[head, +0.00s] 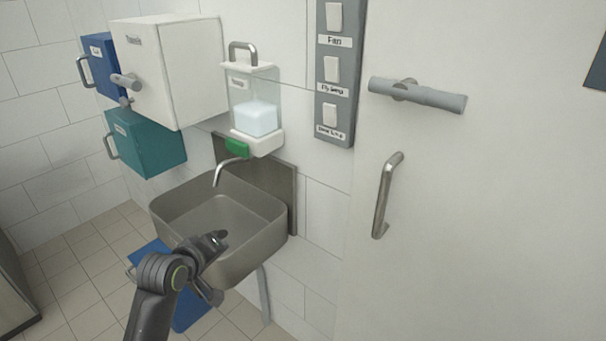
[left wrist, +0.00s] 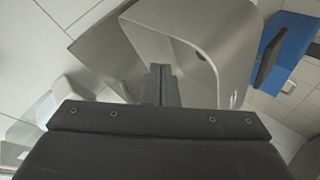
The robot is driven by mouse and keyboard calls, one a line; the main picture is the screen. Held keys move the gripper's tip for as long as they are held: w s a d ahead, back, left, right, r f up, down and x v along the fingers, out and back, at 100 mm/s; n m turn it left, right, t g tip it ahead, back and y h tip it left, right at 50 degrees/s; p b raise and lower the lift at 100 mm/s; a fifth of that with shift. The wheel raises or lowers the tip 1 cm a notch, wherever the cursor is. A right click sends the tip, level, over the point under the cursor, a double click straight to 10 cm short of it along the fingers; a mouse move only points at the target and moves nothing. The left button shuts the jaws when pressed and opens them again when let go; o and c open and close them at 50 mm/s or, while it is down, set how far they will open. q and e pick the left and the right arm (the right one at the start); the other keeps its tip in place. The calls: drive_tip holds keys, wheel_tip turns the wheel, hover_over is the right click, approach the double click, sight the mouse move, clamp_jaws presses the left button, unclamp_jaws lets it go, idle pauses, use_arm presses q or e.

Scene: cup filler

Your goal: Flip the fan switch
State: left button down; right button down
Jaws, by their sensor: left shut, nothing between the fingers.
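The fan switch (head: 334,17) is a white rocker at the top of a grey panel (head: 349,75) on the wall, above a label that reads "Fan". Two more white rockers sit below it, the middle one (head: 331,69) and the bottom one (head: 330,114), each with a label. My left gripper (head: 222,237) is in front of the sink, well below and to the left of the panel. In the left wrist view its fingers (left wrist: 161,84) are together with nothing between them. The switch does not show in the left wrist view. My right gripper is not in view.
A metal sink (head: 215,218) with a tap is on the wall, under a soap dispenser (head: 254,115). White, blue and teal boxes hang at the left. A door with a grey lever (head: 418,95) and a pull handle (head: 387,196) stands right of the panel.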

use_arm(q)
drive_tip(key=d+r+n+t+h, duration=0.1)
drive_tip(key=d+r+h, duration=0.2)
drive_tip(key=r, duration=1.2)
drive_tip(key=w+d+r+n+t+h, duration=0.1)
drive_tip(key=d+r, duration=0.5)
drive_tip(key=r, duration=0.9)
drive_tip(key=w+d+r+n+t+h, duration=0.1)
drive_tip(key=d+r+h, duration=0.4)
drive_tip(key=r, duration=1)
drive_tip(key=shift+t, duration=0.7)
drive_tip(key=p, duration=0.5)
approach(333, 9)
drive_tip(key=x, duration=0.5)
drive_tip(key=shift+w+d+r, duration=0.1)
drive_tip(key=shift+w+d, duration=0.5)
drive_tip(key=shift+w, duration=0.15)
